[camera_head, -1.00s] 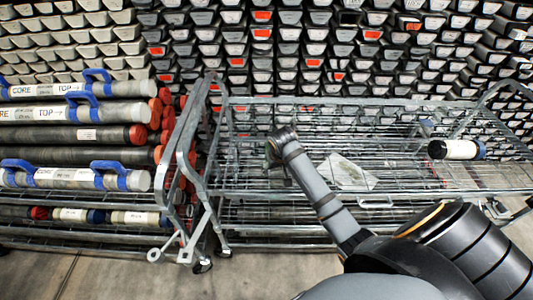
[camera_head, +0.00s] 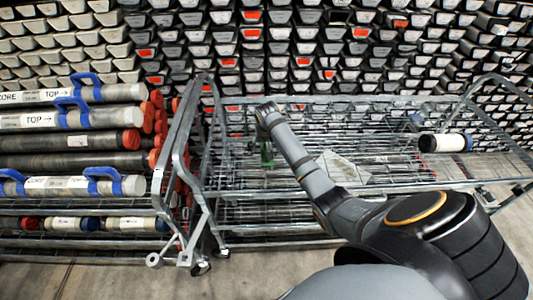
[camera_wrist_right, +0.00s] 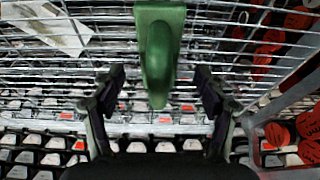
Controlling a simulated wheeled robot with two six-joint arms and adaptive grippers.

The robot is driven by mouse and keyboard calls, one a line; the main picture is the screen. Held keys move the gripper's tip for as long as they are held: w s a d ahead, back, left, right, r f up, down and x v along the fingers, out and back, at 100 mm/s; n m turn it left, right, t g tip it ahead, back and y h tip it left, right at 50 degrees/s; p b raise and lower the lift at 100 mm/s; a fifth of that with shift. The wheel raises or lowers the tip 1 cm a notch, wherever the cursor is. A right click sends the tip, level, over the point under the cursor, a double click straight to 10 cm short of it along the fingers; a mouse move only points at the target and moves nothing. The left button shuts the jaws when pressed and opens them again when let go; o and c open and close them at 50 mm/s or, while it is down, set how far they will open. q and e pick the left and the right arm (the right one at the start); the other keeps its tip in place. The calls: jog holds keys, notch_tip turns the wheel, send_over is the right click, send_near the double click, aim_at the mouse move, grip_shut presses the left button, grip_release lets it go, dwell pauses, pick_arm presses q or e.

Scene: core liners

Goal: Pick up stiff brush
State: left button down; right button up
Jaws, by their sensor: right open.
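The stiff brush appears as a green handle-like piece (camera_wrist_right: 159,50) at the top centre of the right wrist view; the rest of it is cut off by the frame edge. In the head view, a small green patch (camera_head: 266,154) shows on the wire cart, just below the end of my right arm. My right gripper (camera_wrist_right: 157,88) is open, its two fingers apart with the green end between them in the picture; I see no contact. In the head view my right fingers are not clear. My left gripper is not in view.
The wire cart (camera_head: 390,183) has metal side frames. A white sheet (camera_head: 342,168) and a black-and-white cylinder (camera_head: 445,143) lie on it. A rack of core tubes (camera_head: 70,142) stands at left. Stacked core trays (camera_head: 300,40) fill the back.

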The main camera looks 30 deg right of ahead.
jog(key=x, duration=0.5)
jog(key=shift+s+p, duration=0.15)
jog(key=shift+p, duration=0.15)
jog(key=shift+r, duration=0.1)
jog(key=c, duration=1.3)
